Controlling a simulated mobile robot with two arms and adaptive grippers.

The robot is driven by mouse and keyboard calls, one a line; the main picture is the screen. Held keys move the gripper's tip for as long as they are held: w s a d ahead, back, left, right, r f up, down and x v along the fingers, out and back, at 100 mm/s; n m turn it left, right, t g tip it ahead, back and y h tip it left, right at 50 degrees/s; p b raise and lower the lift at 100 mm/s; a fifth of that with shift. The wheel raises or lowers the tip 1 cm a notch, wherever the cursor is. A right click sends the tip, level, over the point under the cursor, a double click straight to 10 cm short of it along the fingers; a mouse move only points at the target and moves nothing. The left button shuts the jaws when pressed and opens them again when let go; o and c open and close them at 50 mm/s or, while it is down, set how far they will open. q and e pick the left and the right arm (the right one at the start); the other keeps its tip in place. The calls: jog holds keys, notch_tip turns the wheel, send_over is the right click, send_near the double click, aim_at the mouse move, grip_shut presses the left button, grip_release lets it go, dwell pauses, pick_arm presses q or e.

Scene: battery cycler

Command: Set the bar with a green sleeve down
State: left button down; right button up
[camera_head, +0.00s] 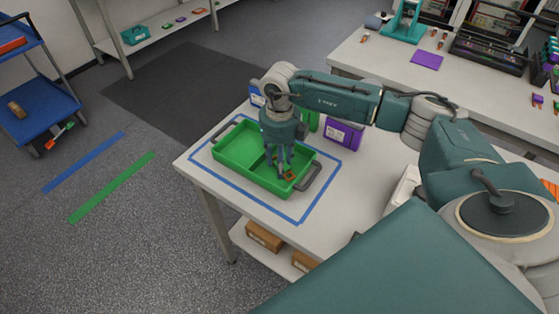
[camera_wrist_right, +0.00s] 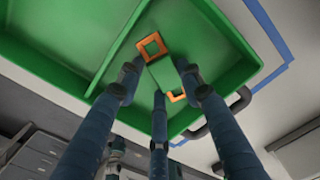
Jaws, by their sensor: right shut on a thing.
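The bar with a green sleeve (camera_wrist_right: 164,75) has orange square ends and shows between my right gripper's fingers in the right wrist view. My right gripper (camera_head: 279,172) points down into the green tray (camera_head: 230,154) on the table, shut on the bar. In the head view only an orange bit of the bar (camera_head: 290,176) shows by the fingertips, near the tray's right end. The fingers hide the rest. I cannot tell whether the bar touches the tray floor. My left gripper is not in view.
Blue tape (camera_head: 300,220) frames the tray on the white table. Dark handles (camera_head: 309,177) stand at the tray's ends, and a divider (camera_wrist_right: 118,48) runs inside it. A purple bin (camera_head: 343,134) and a green bin stand behind the tray.

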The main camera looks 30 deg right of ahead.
jog(key=shift+f, duration=0.2)
jog(key=o, duration=1.2)
jog(key=shift+r, duration=0.1)
jog(key=shift+c, duration=0.2)
jog(key=shift+r, duration=0.1)
jog(key=shift+r, duration=0.2)
notch_tip(320, 180, up, 12)
jog(key=b, duration=0.3)
jog(key=shift+b, duration=0.3)
